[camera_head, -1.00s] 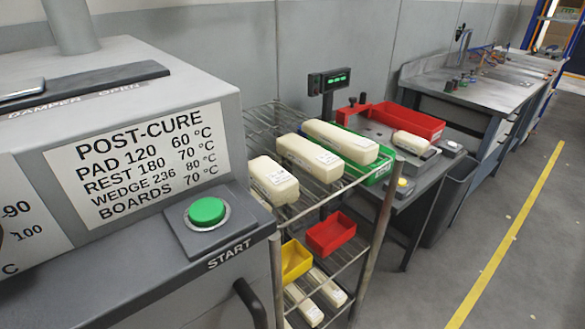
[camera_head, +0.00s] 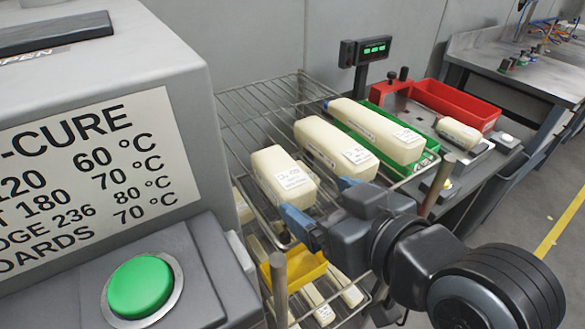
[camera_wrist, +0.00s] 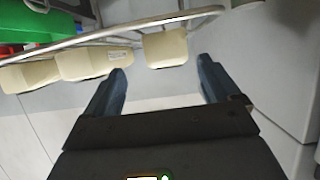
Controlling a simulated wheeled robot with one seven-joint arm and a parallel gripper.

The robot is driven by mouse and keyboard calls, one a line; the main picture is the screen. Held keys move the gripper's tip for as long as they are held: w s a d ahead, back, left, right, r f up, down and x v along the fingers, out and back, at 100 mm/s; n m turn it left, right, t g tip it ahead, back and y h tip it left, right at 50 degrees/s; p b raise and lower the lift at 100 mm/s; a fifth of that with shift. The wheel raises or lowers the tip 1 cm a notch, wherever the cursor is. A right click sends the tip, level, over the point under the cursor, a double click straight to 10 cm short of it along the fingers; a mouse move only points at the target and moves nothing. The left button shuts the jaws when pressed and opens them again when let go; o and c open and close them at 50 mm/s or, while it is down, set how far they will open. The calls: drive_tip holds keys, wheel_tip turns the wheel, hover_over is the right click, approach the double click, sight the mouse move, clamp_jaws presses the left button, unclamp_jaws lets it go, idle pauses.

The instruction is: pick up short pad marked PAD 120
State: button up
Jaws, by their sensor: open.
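The left one (camera_head: 283,178) looks shortest; the middle one (camera_head: 335,147) is longer, and the right one (camera_head: 378,128) lies in a green tray (camera_head: 433,152). The label print is too small to read surely. My gripper (camera_head: 314,197) is open and empty at the shelf's front, its blue fingers pointing at the left pad's near end. In the wrist view, that pad's end (camera_wrist: 165,48) shows between and beyond the fingers (camera_wrist: 161,70), apart from them, past the shelf's front rail.
The shelf's front rail (camera_wrist: 130,32) crosses the wrist view near the pads. A rack post (camera_head: 279,285) stands left of my gripper. A grey oven-like machine with a green button (camera_head: 140,287) fills the left. A cream block (camera_head: 458,134) lies on the right bench.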

sight(292, 187)
drive_tip(key=x, duration=0.3)
drive_tip(key=p+x, duration=0.1)
drive_tip(key=x, duration=0.2)
drive_tip(key=shift+w+a, duration=0.1)
drive_tip(key=shift+a, duration=0.5)
drive_tip(key=shift+w+a+f, duration=0.25)
drive_tip(key=shift+w, duration=0.05)
drive_tip(key=c, duration=1)
